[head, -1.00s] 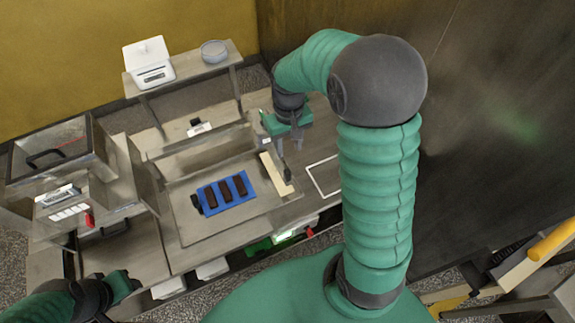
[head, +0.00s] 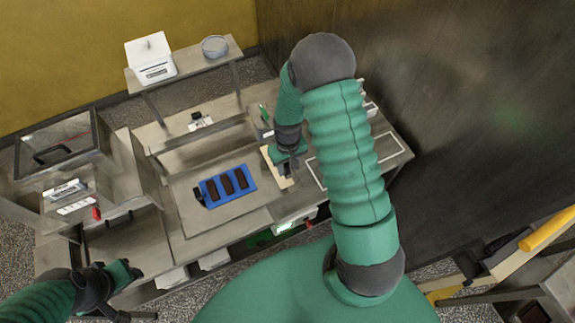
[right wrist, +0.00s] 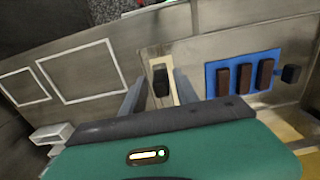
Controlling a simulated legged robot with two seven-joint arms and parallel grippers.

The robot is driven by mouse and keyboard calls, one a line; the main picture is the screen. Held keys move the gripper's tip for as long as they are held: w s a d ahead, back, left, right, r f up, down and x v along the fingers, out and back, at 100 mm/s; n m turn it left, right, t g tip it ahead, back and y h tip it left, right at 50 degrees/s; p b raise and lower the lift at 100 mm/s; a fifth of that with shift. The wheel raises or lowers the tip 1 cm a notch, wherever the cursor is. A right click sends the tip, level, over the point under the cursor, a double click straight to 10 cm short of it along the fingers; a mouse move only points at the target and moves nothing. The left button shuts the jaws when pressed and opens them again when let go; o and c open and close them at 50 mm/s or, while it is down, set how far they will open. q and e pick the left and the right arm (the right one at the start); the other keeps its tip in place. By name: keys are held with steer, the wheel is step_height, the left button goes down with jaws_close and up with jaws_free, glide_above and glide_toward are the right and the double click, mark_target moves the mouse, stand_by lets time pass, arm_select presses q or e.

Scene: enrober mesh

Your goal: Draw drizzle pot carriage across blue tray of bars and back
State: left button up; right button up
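A blue tray (head: 236,203) holds three dark brown bars (head: 227,184) on the metal worktop. It also shows in the right wrist view (right wrist: 211,76), at the right. A pale strip (head: 270,156) lies to the right of the tray. A black upright handle (right wrist: 160,82) stands over this strip in the right wrist view. My right gripper (head: 287,168) is over the strip, its fingers apart on either side of the handle, with visible gaps. I cannot make out which part is the drizzle pot carriage. My left gripper (head: 128,272) is at the lower left, away from the tray; its finger opening is unclear.
A black block (head: 200,193) sits at the tray's left end. A raised shelf (head: 190,62) at the back carries a white scale (head: 151,62) and a round dish (head: 215,46). A clear-sided box (head: 60,140) stands left. A white outlined rectangle (head: 392,148) lies right.

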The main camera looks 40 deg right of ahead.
jaws_close()
stand_by(1.2)
